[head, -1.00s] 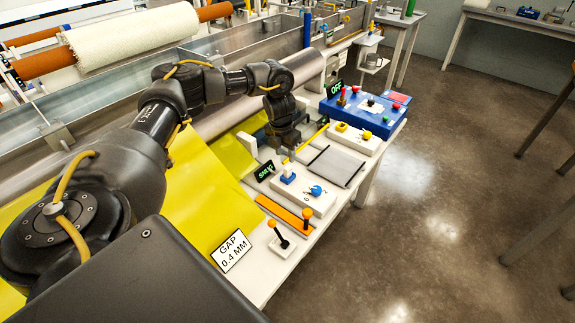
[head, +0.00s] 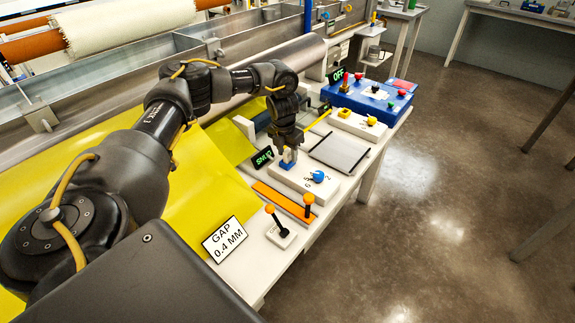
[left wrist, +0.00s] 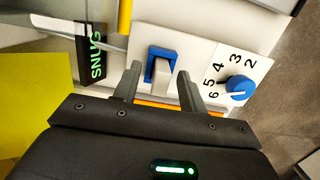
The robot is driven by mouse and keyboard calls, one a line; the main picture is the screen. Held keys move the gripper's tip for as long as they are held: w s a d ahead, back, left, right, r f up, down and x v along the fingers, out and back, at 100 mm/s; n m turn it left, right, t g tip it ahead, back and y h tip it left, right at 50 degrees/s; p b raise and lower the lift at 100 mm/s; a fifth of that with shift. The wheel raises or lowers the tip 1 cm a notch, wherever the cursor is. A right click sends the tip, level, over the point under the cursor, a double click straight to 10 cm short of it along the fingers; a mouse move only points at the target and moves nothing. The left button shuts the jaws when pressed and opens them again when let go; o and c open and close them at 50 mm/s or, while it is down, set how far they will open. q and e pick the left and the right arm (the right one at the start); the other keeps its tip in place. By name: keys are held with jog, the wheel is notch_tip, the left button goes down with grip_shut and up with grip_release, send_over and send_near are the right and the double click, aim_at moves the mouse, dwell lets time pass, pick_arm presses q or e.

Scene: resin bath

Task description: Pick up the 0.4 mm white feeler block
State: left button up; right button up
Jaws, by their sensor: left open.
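A small pale block (left wrist: 161,72) stands in a blue holder (left wrist: 164,53) on a white panel, and I take it for the white feeler block; no 0.4 mm mark is readable on it. In the head view the blue holder (head: 288,157) shows just under my left gripper (head: 290,149). In the left wrist view the two fingers of the left gripper (left wrist: 159,72) are spread, one on each side of the block. Whether they touch it cannot be told. My right gripper is not in view.
Beside the block is a blue dial (left wrist: 240,87) numbered to 6. A black SNUG display (left wrist: 92,53) stands to the left. Orange-knobbed levers (head: 308,201), a GAP 0.4 MM sign (head: 225,240), a grey plate (head: 339,152) and a blue control box (head: 368,98) are nearby.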

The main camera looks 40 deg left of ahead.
aim_at(288, 150)
pick_arm(q)
jog(key=c, duration=0.6)
jog(key=shift+c, duration=1.2)
grip_shut()
jog(key=shift+r, duration=0.55)
notch_tip(288, 150, up, 2)
jog(key=shift+r, duration=0.15)
jog(key=s+d+r+p, duration=0.1)
jog(key=s+d+r, duration=0.7)
jog(key=d, duration=0.3)
jog(key=shift+d+r, duration=0.4)
jog(key=shift+r, duration=0.4)
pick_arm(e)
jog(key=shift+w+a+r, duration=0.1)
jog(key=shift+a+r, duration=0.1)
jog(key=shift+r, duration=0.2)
